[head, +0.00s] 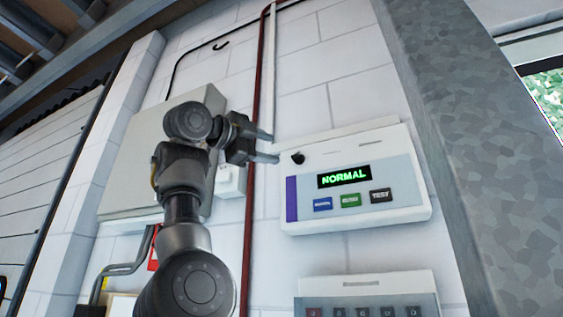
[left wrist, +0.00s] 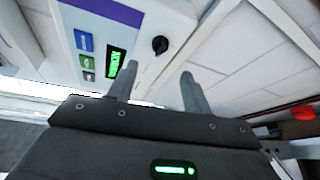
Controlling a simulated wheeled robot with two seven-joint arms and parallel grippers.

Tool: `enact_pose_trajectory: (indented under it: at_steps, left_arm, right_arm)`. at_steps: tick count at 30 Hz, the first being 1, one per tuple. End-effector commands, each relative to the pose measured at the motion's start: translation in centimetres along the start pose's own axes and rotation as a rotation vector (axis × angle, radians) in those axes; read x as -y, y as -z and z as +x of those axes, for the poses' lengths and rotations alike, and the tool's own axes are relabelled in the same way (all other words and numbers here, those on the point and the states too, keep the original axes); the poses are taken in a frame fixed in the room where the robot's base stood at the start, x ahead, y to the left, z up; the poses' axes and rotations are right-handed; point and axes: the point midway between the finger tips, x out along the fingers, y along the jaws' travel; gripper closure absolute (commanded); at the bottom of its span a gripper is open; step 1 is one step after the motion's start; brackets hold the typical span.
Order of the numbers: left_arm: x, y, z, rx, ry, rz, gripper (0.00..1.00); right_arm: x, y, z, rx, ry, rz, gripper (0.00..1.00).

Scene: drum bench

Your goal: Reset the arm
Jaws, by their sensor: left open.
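A white alarm panel (head: 355,182) hangs on the wall in the head view, with a screen (head: 344,177) reading NORMAL in green. Below the screen are a blue button (head: 322,204), a green button (head: 350,200) and a black TEST button (head: 380,195). A black knob (head: 297,158) sits at its upper left; it also shows in the left wrist view (left wrist: 160,45). My left gripper (head: 275,147) is open and empty just left of the knob, its fingers pointing towards the panel. The fingers (left wrist: 160,80) show apart in the left wrist view. My right gripper is not in view.
A second panel (head: 366,286) with a row of buttons is below. A grey cabinet (head: 135,165) is behind my left arm. A dark red pipe (head: 257,110) runs up the wall left of the panel. A thick grey metal post (head: 490,150) stands at the right.

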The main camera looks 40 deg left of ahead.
Motion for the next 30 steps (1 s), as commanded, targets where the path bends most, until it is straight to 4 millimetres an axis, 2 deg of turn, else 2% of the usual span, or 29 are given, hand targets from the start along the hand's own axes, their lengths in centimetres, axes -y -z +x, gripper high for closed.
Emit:
enact_pose_trajectory:
  at_steps: [1,6,25,28,30]
  left_arm:
    - [-0.2,0.0,-0.8,-0.001,0.002,0.0,0.5]
    - [-0.1,0.0,-1.9,0.0,-0.001,0.0,0.5]
    - [0.1,0.0,-2.1,0.0,0.002,-0.002,0.5]
    - [0.7,-0.7,-2.4,0.003,0.046,-0.049,0.5]
    - [1.9,-1.7,-3.0,0.002,0.128,-0.131,0.5]
  right_arm:
    - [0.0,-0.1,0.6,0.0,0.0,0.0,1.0]
    - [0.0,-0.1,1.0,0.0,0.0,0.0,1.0]
    - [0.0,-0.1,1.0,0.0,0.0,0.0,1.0]
    - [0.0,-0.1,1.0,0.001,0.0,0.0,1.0]
    - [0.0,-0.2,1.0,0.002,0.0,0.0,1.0]
